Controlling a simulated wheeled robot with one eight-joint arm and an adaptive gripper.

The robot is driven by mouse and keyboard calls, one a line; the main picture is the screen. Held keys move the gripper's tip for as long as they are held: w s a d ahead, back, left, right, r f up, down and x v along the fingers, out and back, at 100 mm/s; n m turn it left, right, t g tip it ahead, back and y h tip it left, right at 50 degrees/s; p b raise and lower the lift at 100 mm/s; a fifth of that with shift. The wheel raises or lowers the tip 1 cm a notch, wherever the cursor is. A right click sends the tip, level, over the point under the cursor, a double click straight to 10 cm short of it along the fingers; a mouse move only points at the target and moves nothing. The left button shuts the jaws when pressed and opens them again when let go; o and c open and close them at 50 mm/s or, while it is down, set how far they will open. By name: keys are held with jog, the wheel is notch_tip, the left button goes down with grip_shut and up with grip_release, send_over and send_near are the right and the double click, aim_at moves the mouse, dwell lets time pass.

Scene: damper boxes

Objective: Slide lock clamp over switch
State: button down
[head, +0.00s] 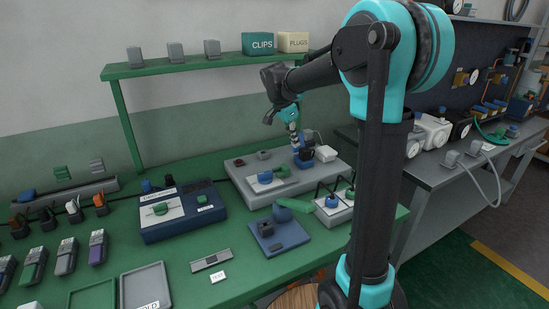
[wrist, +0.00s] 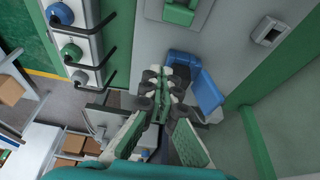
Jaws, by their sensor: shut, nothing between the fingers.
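My gripper (head: 294,132) is at the end of my arm, pointing down over the back right of a light grey panel (head: 240,168). In the wrist view its fingers (wrist: 157,92) are closed together with nothing seen between them. A blue part with a raised plate (wrist: 207,92) lies just beyond the fingertips; contact cannot be told. In the head view blue (head: 297,160) and black (head: 307,155) parts stand below the gripper. A green part on a light plate (wrist: 180,14) is at the wrist view's top. Which part is the lock clamp or switch is unclear; the fingers hide some of this area.
A white block (head: 326,153) stands close right of the gripper. A box with knobs and black hooked bars (head: 335,212) is in front; its bars (wrist: 108,40) rise at left in the wrist view. A blue console (head: 180,222) is left. A green shelf (head: 190,66) stands behind.

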aim_at(283, 168)
jog(key=x, duration=0.9)
jog(key=shift+w+a+f, duration=0.1)
jog(key=shift+w+a, duration=0.1)
jog(key=shift+w, duration=0.2)
jog(key=shift+s+a+f, duration=0.1)
jog(key=shift+s+a, duration=0.15)
jog(key=shift+a, duration=0.25)
jog(key=shift+s+a+f, duration=0.1)
jog(key=shift+s+a, duration=0.1)
jog(key=shift+a, duration=0.3)
jog(key=shift+s+a, duration=0.35)
jog(key=shift+a, duration=0.4)
jog(key=shift+s+a, duration=0.35)
jog(key=shift+a, duration=0.55)
jog(key=shift+s+a, duration=0.35)
jog(key=shift+a, duration=0.5)
